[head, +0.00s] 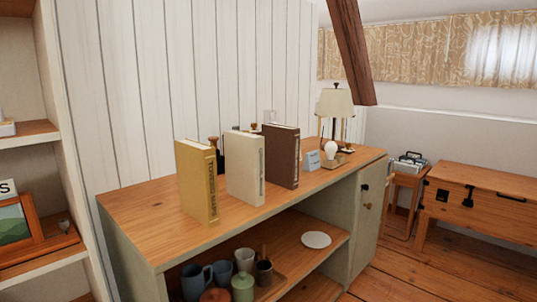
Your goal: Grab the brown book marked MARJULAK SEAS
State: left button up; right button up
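Three books stand upright in a row on the wooden top of a low cabinet. The brown book (282,156) is the rightmost and farthest of them. Its spine faces right and carries light lettering too small to read. A cream book (245,168) stands in the middle, and a mustard-yellow book (197,182) stands at the left, nearest. The three books stand apart from one another. Neither of my grippers shows in the head view.
The cabinet top (140,210) is clear at its left end. Right of the brown book are a small blue box (312,160), a white bulb-shaped object (330,150) and a lamp (335,104). Mugs (196,281) and a white plate (316,240) sit on the shelf below. A slanted timber brace (351,50) hangs behind.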

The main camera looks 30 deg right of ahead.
aim_at(282, 143)
jog(key=l+u, duration=0.3)
jog(key=l, duration=1.35)
jog(key=k+l+u, duration=0.1)
jog(key=l, duration=0.5)
